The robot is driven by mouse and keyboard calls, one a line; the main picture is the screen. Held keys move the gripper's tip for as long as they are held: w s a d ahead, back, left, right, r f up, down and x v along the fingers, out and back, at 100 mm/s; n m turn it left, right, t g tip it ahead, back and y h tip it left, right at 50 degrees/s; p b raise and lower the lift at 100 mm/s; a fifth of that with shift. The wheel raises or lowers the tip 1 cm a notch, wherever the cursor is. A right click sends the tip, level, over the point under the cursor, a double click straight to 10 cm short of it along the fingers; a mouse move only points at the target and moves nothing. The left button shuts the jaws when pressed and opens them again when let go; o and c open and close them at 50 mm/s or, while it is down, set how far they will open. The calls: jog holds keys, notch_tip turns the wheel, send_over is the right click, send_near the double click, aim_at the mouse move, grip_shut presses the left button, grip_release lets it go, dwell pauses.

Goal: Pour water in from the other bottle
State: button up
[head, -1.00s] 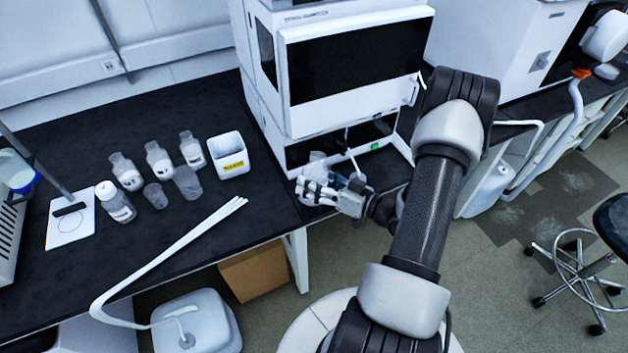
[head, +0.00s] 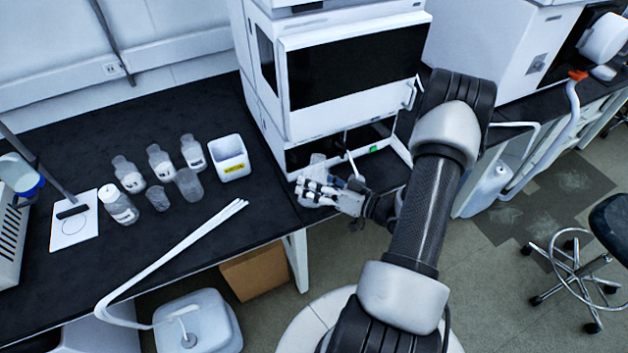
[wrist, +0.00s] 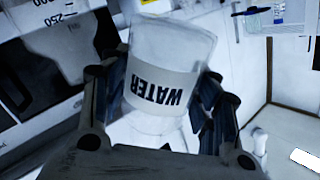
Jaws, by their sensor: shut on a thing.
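My gripper (head: 318,192) is shut on a clear bottle labelled WATER (wrist: 162,85), in front of the white instrument stack at the bench's front edge. In the wrist view the fingers (wrist: 165,105) clasp the bottle from both sides, and its label reads upside down. In the head view the fingers hide much of the bottle (head: 318,163). I cannot tell its exact tilt. A surface with graduation marks (wrist: 62,18) shows at the wrist view's upper left; what it belongs to is unclear. I cannot tell whether another bottle is under the held one.
On the black bench (head: 85,130) stand several clear bottles, one white-capped (head: 118,206), two beakers (head: 188,184) and a white box with a yellow label (head: 229,158). The tall white instrument stack (head: 350,75) is close to my gripper. White tubing (head: 170,260) crosses the bench edge.

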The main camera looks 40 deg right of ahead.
dwell(0.4)
jog(key=shift+a+f+m, duration=0.1)
jog(key=shift+f+m, duration=0.2)
jog(key=shift+m, duration=0.3)
jog(key=shift+f, duration=0.1)
jog(key=shift+s+a+f+m, duration=0.1)
jog(key=shift+f+m, duration=0.4)
jog(key=shift+f, duration=0.3)
jog(key=shift+a+f+m+g+p, duration=0.1)
jog(key=shift+m+g+p, duration=0.2)
jog(key=shift+m+p, duration=0.15)
